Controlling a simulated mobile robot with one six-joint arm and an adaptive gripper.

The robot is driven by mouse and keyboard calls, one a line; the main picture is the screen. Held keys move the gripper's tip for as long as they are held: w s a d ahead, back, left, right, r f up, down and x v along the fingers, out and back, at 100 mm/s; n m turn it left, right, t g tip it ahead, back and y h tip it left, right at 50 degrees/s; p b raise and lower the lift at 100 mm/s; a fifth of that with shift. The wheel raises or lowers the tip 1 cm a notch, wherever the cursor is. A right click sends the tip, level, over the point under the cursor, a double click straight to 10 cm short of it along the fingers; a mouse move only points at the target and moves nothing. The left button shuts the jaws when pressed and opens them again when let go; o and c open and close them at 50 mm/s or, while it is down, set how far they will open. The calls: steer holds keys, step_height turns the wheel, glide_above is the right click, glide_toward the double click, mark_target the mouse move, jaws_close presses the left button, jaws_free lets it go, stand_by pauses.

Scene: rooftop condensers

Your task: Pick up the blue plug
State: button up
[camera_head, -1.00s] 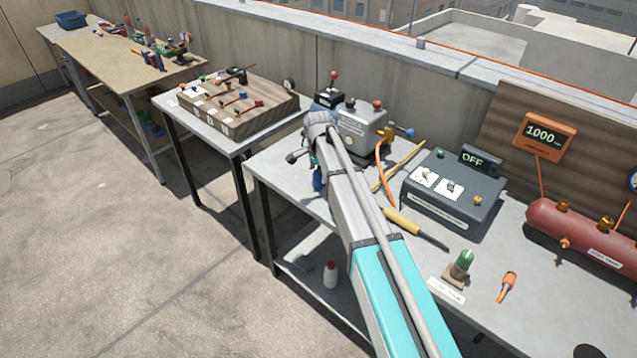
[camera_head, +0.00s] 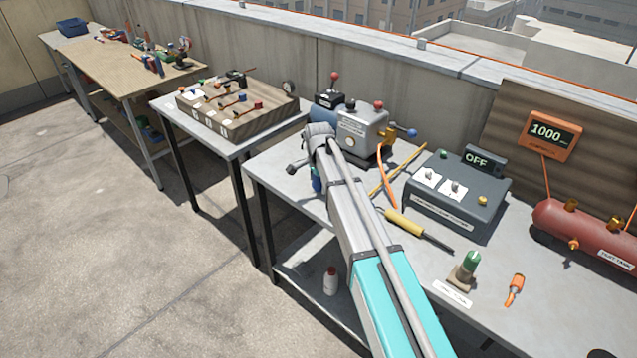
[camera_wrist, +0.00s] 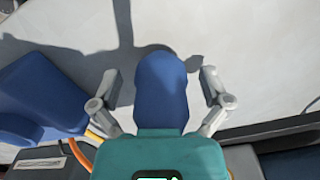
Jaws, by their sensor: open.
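In the wrist view a blue, round-ended body, which looks like the blue plug (camera_wrist: 160,92), lies between the two grey fingers of my gripper (camera_wrist: 160,75). The fingers are spread, with a gap on each side of the blue body. My teal gripper housing covers its lower end. In the head view my arm reaches over the left end of the near grey bench and hides most of the gripper. A small patch of blue shows just below the arm's end; I cannot tell whether it is the plug.
A larger blue object (camera_wrist: 42,95) lies left of my gripper, near an orange cable (camera_wrist: 80,152). On the bench (camera_head: 300,255) are a grey box with levers (camera_head: 362,132), a yellow-handled tool (camera_head: 405,221), a dark switch box (camera_head: 455,205) and a red tank (camera_head: 580,232).

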steer(key=c, duration=1.2)
steer(key=shift+r, duration=0.2)
step_height(320, 180, up, 2)
steer(key=p, duration=0.2)
steer(key=shift+r+p, duration=0.1)
steer(key=shift+p, duration=0.2)
steer(key=s+d+r+p, duration=0.4)
steer(key=s+r+p, duration=0.5)
steer(key=s, duration=0.2)
steer(key=shift+s+d+r+p, duration=0.2)
steer(key=shift+d+r+p, duration=0.05)
steer(key=shift+r+p, duration=0.15)
steer(key=shift+s+d+r+p, duration=0.15)
steer(key=shift+s+p, duration=0.05)
steer(key=shift+s, duration=0.25)
steer(key=shift+s+d+r+p, duration=0.15)
steer(key=shift+s, duration=0.25)
